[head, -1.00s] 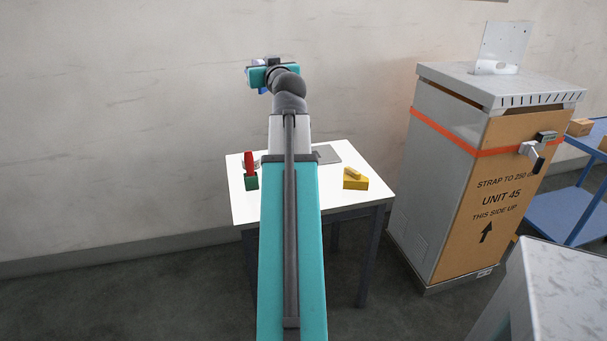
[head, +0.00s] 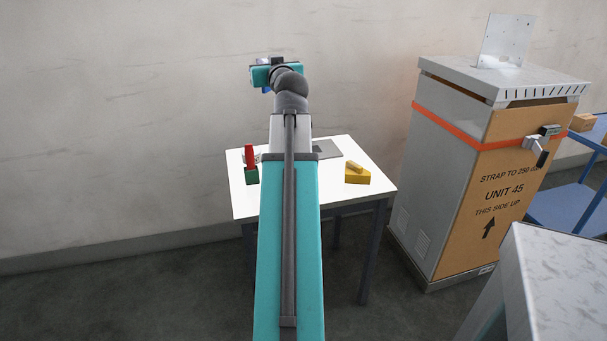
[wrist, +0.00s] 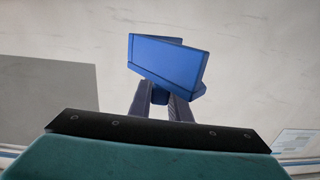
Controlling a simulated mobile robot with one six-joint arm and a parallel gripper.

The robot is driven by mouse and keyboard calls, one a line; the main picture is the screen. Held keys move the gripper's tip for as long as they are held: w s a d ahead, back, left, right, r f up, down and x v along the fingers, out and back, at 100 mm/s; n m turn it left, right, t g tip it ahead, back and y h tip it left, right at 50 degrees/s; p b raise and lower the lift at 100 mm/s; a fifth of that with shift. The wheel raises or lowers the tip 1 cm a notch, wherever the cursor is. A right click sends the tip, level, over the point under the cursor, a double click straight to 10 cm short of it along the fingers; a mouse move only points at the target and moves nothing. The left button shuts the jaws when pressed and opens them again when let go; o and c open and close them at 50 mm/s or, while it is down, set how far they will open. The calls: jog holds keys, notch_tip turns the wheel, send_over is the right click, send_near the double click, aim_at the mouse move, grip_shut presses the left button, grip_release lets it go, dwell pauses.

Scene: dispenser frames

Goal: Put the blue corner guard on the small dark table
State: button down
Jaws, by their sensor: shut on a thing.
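The blue corner guard (wrist: 167,62) is held between the dark fingers of my gripper (wrist: 163,98) in the wrist view. It sits tilted across the fingertips, clear of any surface there. In the head view my gripper (head: 274,76) is raised above the far side of a white-topped table, in front of the wall. Only a small bit of blue shows there, the rest being hidden by the gripper and arm. I see no small table with a dark top in these views; the white-topped table (head: 300,205) has dark legs.
On the white table are a red and green object (head: 250,165), a yellow block (head: 357,174) and a grey plate (head: 326,149). A strapped cabinet (head: 455,190) stands to the right. A blue shelf unit (head: 575,207) and a pale speckled surface (head: 570,275) lie further right.

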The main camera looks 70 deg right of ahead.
jog(key=s+f+m+g+h+b, duration=0.1)
jog(key=s+f+g+b, duration=0.1)
jog(key=s+f+b, duration=0.5)
jog(key=s+d+f+m+g+h+b, duration=0.1)
jog(key=s+f+b, duration=0.7)
jog(key=f+b, duration=0.8)
jog(key=s+d+f+m+g+h+b, duration=0.1)
jog(key=s+f+m+g+h+b, duration=0.1)
jog(key=s+f+b, duration=0.6)
notch_tip(320, 180, down, 5)
jog(key=m+g+b, duration=0.1)
jog(key=g+b, duration=0.1)
jog(key=b, duration=0.1)
jog(key=shift+s+d+b, duration=0.25)
jog(key=shift+b, duration=0.1)
jog(key=w+d+p, duration=0.2)
jog(key=p, duration=0.1)
jog(key=w+d+p, duration=0.1)
jog(key=d+p, duration=0.1)
jog(key=p, duration=0.1)
jog(key=shift+w+d+f, duration=0.15)
jog(key=shift+w+d, duration=0.05)
jog(key=shift+w, duration=0.15)
jog(key=w+d+p, duration=0.1)
jog(key=p, duration=0.5)
jog(key=shift+p, duration=0.3)
jog(key=p, duration=0.7)
jog(key=shift+w+d+f+p, duration=0.1)
jog(key=shift+w+d+p, duration=0.1)
jog(key=shift+d+p, duration=0.15)
